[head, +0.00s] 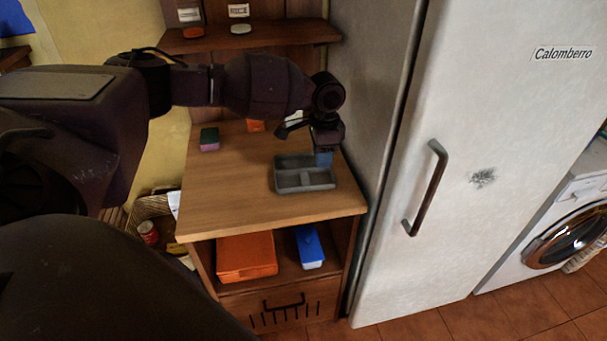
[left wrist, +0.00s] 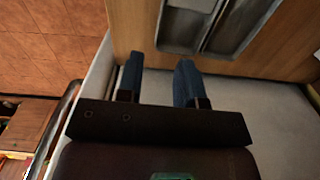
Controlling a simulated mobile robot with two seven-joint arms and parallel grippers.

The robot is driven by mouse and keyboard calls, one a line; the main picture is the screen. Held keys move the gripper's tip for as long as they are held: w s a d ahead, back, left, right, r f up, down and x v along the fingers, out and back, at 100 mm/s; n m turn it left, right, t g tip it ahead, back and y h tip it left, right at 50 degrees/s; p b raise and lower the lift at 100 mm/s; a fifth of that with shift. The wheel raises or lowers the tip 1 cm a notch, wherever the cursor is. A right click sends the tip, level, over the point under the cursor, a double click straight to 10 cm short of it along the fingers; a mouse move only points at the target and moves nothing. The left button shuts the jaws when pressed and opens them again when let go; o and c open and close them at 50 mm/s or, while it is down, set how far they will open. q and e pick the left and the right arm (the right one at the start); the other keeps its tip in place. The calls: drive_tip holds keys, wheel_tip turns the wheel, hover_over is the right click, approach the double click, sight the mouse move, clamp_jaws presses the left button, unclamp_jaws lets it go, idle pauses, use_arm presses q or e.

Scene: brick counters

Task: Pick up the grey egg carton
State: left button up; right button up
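My right gripper is not in view.
A green and pink sponge-like block (head: 209,139) sits at the counter's back left. An orange box (head: 247,256) and a blue box (head: 309,247) are on the shelf below. A tall white fridge (head: 450,110) stands close on the right. The counter's front left is clear.

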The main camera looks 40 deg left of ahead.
use_arm(q)
approach(323, 182)
drive_tip(key=s+f, duration=0.1)
drive_tip(key=s+d+f, duration=0.1)
drive_tip(key=shift+s+d+f, duration=0.1)
drive_tip(key=shift+s+f, duration=0.25)
drive_tip(key=shift+s, duration=0.05)
drive_tip(key=f, duration=0.2)
drive_tip(key=f+b, duration=0.1)
drive_tip(key=f, duration=0.1)
drive_tip(key=shift+w+d, duration=0.15)
drive_tip(key=shift+d, duration=0.05)
drive_tip(key=shift+f, duration=0.45)
clamp_jaws()
drive_tip(key=shift+r, duration=0.1)
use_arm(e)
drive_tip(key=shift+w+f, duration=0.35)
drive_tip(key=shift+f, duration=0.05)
